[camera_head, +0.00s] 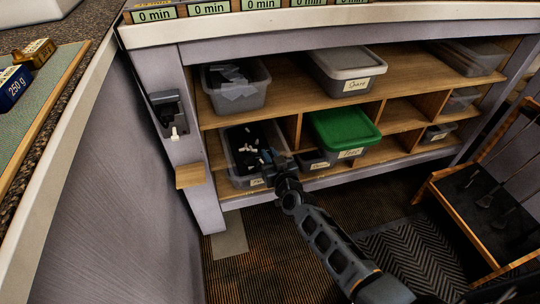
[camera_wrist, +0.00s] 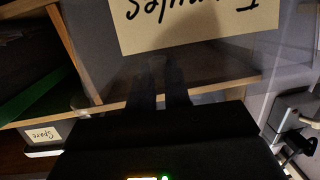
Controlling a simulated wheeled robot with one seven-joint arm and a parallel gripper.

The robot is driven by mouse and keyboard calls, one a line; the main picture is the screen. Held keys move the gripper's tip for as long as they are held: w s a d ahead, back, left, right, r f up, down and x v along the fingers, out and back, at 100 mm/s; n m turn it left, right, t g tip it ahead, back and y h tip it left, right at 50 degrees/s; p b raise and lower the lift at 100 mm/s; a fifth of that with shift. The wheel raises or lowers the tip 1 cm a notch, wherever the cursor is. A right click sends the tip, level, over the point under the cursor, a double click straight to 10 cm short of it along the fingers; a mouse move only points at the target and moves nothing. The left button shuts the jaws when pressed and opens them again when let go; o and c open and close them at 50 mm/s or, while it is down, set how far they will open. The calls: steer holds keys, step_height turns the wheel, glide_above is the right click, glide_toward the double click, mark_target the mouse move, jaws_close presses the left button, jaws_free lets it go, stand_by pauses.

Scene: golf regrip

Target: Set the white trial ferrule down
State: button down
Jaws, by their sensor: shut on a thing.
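My gripper (camera_head: 272,160) is at the front of a clear bin (camera_head: 228,153) on the lower shelf, by its right front corner. The bin holds black pieces and a few small white pieces (camera_head: 244,149). In the wrist view the dark fingers of my gripper (camera_wrist: 160,72) point at the bin's front, just under an upside-down paper label (camera_wrist: 195,22) that seems to read "Ferrules". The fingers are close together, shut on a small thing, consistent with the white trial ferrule. The ferrule itself is hidden or too dark to make out.
A green-lidded bin (camera_head: 343,133) and a small bin (camera_head: 315,161) stand to the right. A grey bin (camera_head: 237,98) is on the shelf above. A wall holder (camera_head: 166,110) and small wooden ledge (camera_head: 189,176) are at the left. A wooden club rack (camera_head: 480,200) stands at right.

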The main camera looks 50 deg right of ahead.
steer(key=c, duration=1.1)
jaws_free()
steer(key=shift+r, duration=0.2)
steer(key=r+p+v, duration=0.1)
steer(key=p+v, duration=0.2)
steer(key=v, duration=0.9)
steer(key=s+a+r+n+y, duration=0.1)
steer(key=s+a+r+y, duration=0.1)
steer(key=s+a, duration=0.65)
steer(key=s+a+r+n+y, duration=0.2)
steer(key=s+a+r+y, duration=0.1)
steer(key=s+r, duration=0.6)
steer(key=s+a+r+n+y, duration=0.2)
steer(key=s+a+r, duration=0.4)
steer(key=s+r, duration=0.4)
steer(key=shift+s+a+r+n+y, duration=0.2)
steer(key=shift+s+r+n+y, duration=0.1)
steer(key=shift+n+y, duration=0.15)
